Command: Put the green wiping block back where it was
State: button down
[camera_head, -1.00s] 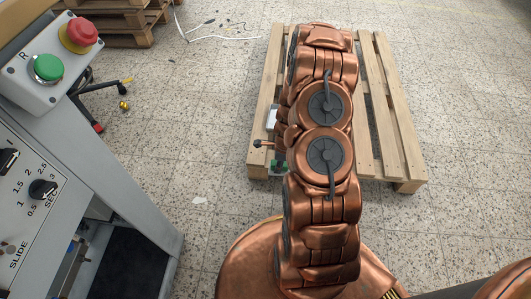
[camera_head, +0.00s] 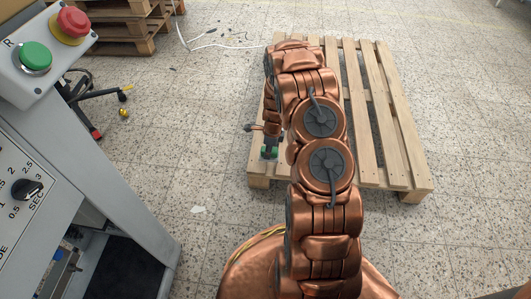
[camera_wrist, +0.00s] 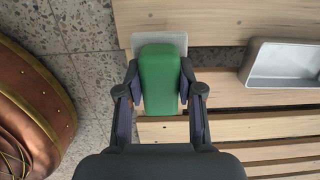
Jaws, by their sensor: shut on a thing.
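The green wiping block (camera_wrist: 160,78) is between the two fingers of my gripper (camera_wrist: 160,92) in the wrist view. My gripper is shut on it. Part of a pale flat plate (camera_wrist: 184,42) shows past the block's far end and sides, against the pallet's edge board. I cannot tell whether the block touches the plate. In the head view the block (camera_head: 269,153) is small, at the left edge of the wooden pallet (camera_head: 414,178), below my gripper (camera_head: 270,143). My arm hides part of the pallet there.
A white shallow tray (camera_wrist: 252,62) lies on the pallet, right of the block in the wrist view. A grey machine (camera_head: 120,200) with red (camera_head: 70,22) and green (camera_head: 35,55) buttons stands at the left. Speckled floor between machine and pallet is mostly free.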

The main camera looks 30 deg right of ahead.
jog(key=shift+w+d+f+b, duration=0.1)
jog(key=shift+w+d+b, duration=0.05)
jog(key=shift+w, duration=0.5)
jog(key=shift+w+d+b, duration=0.15)
jog(key=shift+w, duration=0.5)
jog(key=shift+w+f, duration=0.1)
jog(key=shift+f, duration=0.25)
notch_tip(320, 180, down, 3)
jog(key=shift+b, duration=0.95)
jog(key=shift+r, duration=0.1)
jog(key=c, duration=0.7)
grip_release()
